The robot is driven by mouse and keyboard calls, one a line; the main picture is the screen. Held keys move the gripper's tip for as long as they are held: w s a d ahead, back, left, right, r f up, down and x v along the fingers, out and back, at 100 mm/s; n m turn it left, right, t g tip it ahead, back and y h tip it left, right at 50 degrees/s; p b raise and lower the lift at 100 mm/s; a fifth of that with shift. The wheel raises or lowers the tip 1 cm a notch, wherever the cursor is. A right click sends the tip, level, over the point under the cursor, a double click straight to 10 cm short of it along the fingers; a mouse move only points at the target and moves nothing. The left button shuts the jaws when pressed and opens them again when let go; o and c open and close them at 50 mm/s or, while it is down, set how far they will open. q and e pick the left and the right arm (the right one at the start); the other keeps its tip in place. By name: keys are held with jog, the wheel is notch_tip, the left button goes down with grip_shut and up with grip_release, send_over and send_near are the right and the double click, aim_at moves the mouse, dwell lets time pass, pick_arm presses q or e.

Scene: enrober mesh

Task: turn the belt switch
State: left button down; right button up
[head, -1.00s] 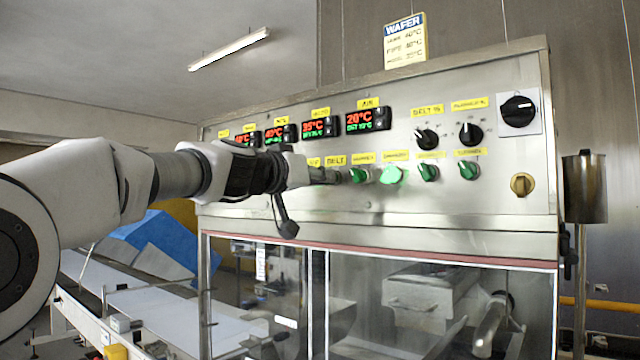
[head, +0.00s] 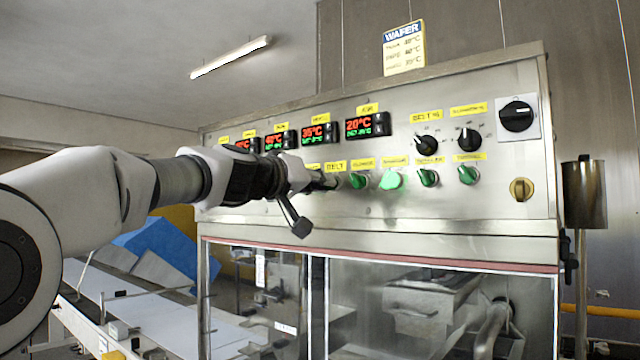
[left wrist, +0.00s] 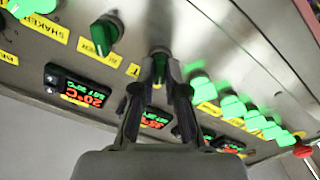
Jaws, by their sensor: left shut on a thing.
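The belt switch sits in the lower row of the steel control panel (head: 400,210), under the yellow BELT label (head: 336,166). My left gripper (head: 329,181) reaches it from the left and covers it in the head view. In the left wrist view, my left gripper (left wrist: 160,78) has its two dark fingers closed in on the belt switch (left wrist: 160,53), whose round base shows past the fingertips. The fingers hide most of the knob, so its exact angle cannot be told. My right gripper is not in view.
Green switches stand just right of the gripper, the nearest a dark green one (head: 357,180), then a lit one (head: 391,179). Temperature displays (head: 320,131) and black dials (head: 426,144) sit above. Glass doors (head: 440,310) lie below the panel.

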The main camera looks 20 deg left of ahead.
pick_arm(q)
jog(key=c, duration=1.2)
grip_release()
jog(key=shift+r, duration=0.1)
jog(key=shift+w, duration=0.1)
